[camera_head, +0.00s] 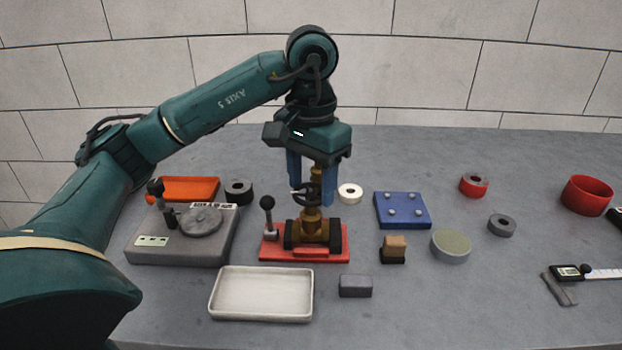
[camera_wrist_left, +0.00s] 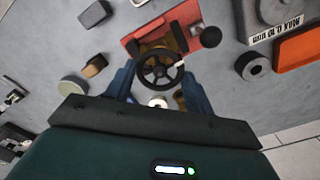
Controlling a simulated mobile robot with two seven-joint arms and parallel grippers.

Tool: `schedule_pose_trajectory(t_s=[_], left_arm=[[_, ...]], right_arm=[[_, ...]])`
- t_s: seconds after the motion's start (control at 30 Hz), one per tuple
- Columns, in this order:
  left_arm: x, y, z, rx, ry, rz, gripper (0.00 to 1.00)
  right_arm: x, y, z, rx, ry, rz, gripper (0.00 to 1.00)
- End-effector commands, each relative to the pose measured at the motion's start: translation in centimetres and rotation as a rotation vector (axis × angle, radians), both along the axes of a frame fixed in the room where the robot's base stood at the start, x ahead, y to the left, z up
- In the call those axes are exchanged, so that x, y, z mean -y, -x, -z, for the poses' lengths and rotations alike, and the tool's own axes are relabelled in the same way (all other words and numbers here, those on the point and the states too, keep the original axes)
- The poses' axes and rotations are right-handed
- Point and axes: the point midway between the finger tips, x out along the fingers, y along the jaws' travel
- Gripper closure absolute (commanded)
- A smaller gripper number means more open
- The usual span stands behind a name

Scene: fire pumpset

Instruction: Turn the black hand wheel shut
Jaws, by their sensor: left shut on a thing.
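The black hand wheel (camera_wrist_left: 160,71) is a spoked ring with a small white mark on its rim. It sits on a brass valve (camera_head: 313,229) on a red base plate (camera_head: 340,257), which also carries a black-knobbed lever (camera_head: 268,212). My left gripper (camera_head: 312,196) reaches down over the valve from above. Its blue fingers stand on either side of the wheel and are shut on it; the wheel lies between them in the left wrist view. In the head view the fingers partly hide the wheel. My right gripper is not in view.
A grey device (camera_head: 180,249) stands left of the valve, with an orange tray (camera_head: 185,187) behind it. A white tray (camera_head: 261,316) lies in front. A blue plate (camera_head: 402,222), a wooden-topped block (camera_head: 394,246) and a round disc (camera_head: 451,245) stand right.

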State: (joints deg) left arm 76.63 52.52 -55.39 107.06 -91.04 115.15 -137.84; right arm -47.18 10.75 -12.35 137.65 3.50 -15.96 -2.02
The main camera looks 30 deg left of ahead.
Motion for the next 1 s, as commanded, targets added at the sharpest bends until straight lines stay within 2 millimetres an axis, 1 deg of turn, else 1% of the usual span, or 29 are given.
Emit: schedule_pose_trajectory(t_s=[0.07,0.1,0.33,0.57,0.67,0.77,0.87,0.9,1.0], left_arm=[[0.0,0.0,-0.1,0.002,0.000,-0.001,0.70],[0.0,0.0,-0.1,0.002,0.000,-0.001,0.45],[0.0,0.0,0.0,0.001,0.000,-0.001,0.26],[0.0,0.0,0.0,0.001,0.000,-0.001,0.25],[0.0,0.0,-0.6,0.002,0.000,-0.001,0.25],[0.0,-0.1,-2.0,0.004,-0.001,-0.002,0.25],[0.0,-0.1,-4.1,0.006,-0.002,-0.002,0.25],[0.0,-0.1,-5.1,0.007,-0.001,-0.002,0.25],[0.0,-0.1,-7.5,0.006,-0.001,-0.002,0.25]], right_arm=[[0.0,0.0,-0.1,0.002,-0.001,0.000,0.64],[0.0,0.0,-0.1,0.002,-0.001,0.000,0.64],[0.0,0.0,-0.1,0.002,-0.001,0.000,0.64],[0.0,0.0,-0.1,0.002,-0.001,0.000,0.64],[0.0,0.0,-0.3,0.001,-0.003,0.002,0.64],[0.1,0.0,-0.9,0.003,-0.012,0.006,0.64],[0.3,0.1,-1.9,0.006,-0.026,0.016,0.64],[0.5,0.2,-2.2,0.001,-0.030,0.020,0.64],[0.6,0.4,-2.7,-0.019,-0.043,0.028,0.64]])
